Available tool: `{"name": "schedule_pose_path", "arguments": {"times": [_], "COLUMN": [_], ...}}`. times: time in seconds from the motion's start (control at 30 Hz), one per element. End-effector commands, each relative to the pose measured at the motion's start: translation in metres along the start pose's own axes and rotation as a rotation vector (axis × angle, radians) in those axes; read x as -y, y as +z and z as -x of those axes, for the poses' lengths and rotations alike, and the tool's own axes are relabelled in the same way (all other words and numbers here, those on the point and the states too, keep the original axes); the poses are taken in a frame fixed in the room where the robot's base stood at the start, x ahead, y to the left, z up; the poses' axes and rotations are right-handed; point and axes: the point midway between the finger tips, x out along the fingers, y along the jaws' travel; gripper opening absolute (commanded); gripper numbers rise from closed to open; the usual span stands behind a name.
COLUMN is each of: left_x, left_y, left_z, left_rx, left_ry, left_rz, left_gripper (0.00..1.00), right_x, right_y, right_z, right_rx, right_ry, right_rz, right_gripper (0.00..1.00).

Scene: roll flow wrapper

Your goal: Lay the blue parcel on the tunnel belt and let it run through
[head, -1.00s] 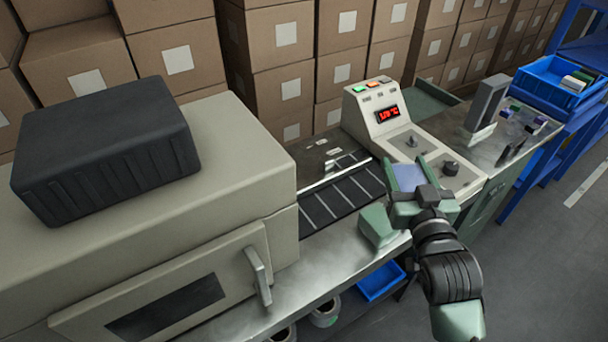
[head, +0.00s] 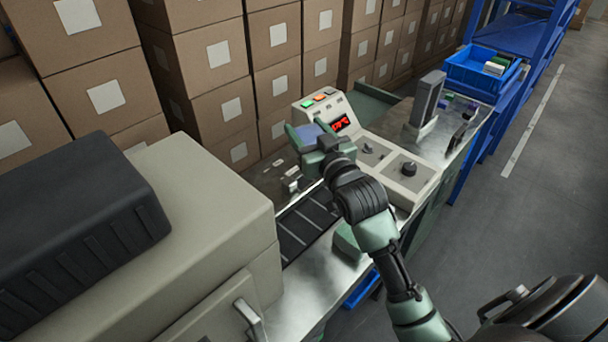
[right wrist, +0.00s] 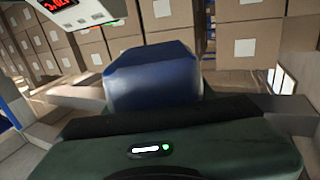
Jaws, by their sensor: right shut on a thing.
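The blue parcel (head: 307,133) is held up in my right gripper (head: 311,139), in front of the control panel in the head view. In the right wrist view the parcel (right wrist: 152,78) sits between the fingers, and its far side is hidden. The right gripper is shut on it. The dark slatted tunnel belt (head: 304,224) runs into the beige tunnel housing (head: 215,200) at the left. The parcel is above and beyond the belt's near part, apart from it as far as I can see. My arm hides part of the belt. My left gripper is not in view.
The control panel (head: 340,123) with a red display and knobs stands right of the belt. A black case (head: 80,215) lies on the housing. A blue bin (head: 484,70) and small items sit at the far right. Stacked cartons (head: 205,60) line the back.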

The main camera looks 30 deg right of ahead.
Motion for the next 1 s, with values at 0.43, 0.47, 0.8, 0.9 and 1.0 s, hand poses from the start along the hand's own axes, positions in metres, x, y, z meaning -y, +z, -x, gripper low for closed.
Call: {"name": "schedule_pose_path", "arguments": {"times": [0.43,0.47,0.8,0.9,1.0], "left_x": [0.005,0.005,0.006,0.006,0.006], "left_y": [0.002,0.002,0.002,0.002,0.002], "left_z": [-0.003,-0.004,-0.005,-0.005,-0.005], "left_rx": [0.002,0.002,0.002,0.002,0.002], "left_ry": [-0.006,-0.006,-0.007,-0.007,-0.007], "left_rz": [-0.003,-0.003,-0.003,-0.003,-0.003], "left_gripper": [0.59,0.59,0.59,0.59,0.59], "right_x": [0.001,0.001,0.001,0.001,0.001], "right_y": [0.077,0.08,0.117,0.117,0.117], "right_z": [0.0,0.0,0.0,0.0,0.0], "right_rx": [-0.002,-0.002,-0.003,-0.004,-0.004], "right_ry": [0.0,0.0,-0.001,-0.001,-0.001], "right_rz": [0.0,0.0,0.0,0.0,0.0], "right_gripper": [0.03,0.03,0.03,0.03,0.03]}}
